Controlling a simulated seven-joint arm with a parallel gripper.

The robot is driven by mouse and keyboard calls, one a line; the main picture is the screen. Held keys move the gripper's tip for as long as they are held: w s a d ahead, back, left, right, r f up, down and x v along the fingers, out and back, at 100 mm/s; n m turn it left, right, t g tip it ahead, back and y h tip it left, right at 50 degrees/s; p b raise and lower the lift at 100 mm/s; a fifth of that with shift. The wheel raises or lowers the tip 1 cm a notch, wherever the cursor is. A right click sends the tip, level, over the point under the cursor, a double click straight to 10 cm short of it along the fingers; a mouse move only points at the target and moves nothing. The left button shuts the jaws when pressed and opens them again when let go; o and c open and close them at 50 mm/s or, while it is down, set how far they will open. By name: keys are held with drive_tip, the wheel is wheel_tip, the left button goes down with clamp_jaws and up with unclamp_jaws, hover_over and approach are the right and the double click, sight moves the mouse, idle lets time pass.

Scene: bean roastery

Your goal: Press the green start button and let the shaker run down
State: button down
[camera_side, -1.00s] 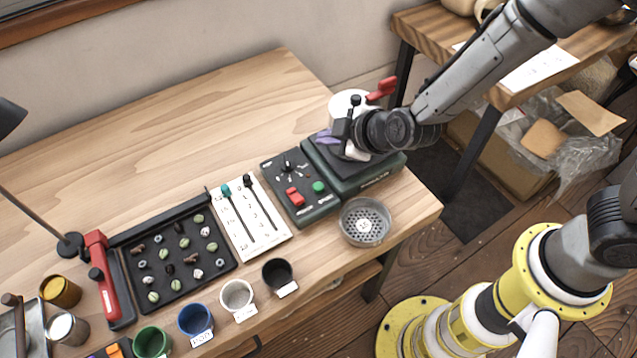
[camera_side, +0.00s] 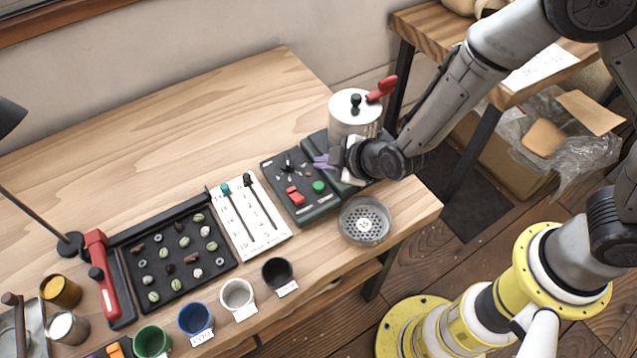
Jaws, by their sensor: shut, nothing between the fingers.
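The green start button (camera_side: 319,187) sits on the dark control panel (camera_side: 318,209), right of a red rocker switch (camera_side: 295,196) and below a black dial (camera_side: 288,167). The shaker, a white canister (camera_side: 352,122) with a black knob and a red lever (camera_side: 382,88) on top, stands upright on the dark base behind the panel. My gripper (camera_side: 323,162) is shut and empty, with purple fingertips pointing left, above the right part of the unit and a little up and right of the green button. It appears apart from the button. My wrist hides part of the base.
A perforated metal bowl (camera_side: 364,236) stands in front of the unit near the table edge. Left are a white slider card (camera_side: 233,240), a black tray (camera_side: 151,293) of beans and small parts, and several cups (camera_side: 237,290). The back of the table is clear.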

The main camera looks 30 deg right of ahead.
sight(323, 189)
drive_tip(key=shift+f, duration=2.2)
drive_tip(key=shift+f, duration=0.15)
drive_tip(key=shift+f, duration=0.3)
